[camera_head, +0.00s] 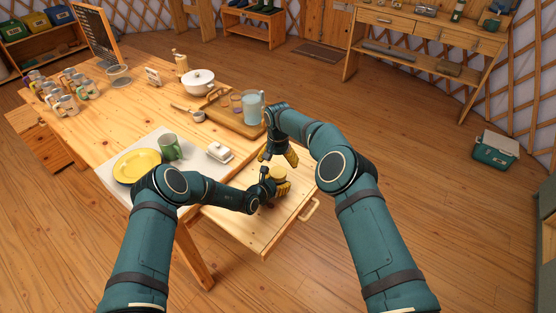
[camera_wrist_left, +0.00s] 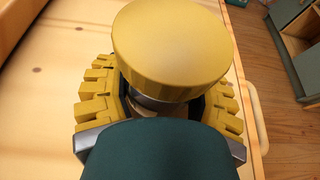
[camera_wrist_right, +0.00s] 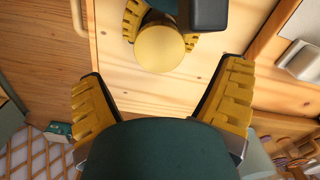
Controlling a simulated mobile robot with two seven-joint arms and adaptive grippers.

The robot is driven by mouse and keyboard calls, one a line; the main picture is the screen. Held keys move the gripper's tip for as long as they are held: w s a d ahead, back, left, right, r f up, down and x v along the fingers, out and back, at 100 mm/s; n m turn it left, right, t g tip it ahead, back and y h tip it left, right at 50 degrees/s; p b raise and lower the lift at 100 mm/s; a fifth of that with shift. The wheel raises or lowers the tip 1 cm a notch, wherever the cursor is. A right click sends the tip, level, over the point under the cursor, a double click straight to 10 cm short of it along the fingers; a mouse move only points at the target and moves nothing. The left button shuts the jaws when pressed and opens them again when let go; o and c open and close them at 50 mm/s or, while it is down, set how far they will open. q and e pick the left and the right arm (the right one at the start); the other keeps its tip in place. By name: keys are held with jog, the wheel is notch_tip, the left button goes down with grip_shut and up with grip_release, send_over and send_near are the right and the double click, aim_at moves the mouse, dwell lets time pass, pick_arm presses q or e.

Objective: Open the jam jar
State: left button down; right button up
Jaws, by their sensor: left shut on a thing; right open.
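The jam jar with its round yellow lid (camera_wrist_left: 173,45) stands at the pull-out board in front of the table; the lid is on it. In the head view the lid (camera_head: 277,173) shows between the yellow fingers. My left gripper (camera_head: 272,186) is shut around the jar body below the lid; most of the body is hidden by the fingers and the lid. My right gripper (camera_head: 279,157) is open and empty, above and behind the jar. In the right wrist view the lid (camera_wrist_right: 159,48) lies beyond the open fingertips of my right gripper (camera_wrist_right: 163,85).
The pull-out board (camera_head: 240,228) is otherwise bare, with a handle (camera_head: 310,209) on its edge. On the table are a yellow plate (camera_head: 137,165), green mug (camera_head: 170,147), white butter dish (camera_head: 220,152) and wooden tray (camera_head: 222,115) with a pitcher (camera_head: 252,107).

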aim_at(278, 172)
jog(key=shift+f, duration=3.1)
jog(key=c, duration=1.3)
jog(key=shift+r+n, duration=0.1)
jog(key=shift+n, duration=1.7)
jog(key=o, duration=1.3)
jog(key=shift+o, duration=0.2)
jog(key=shift+r, duration=0.1)
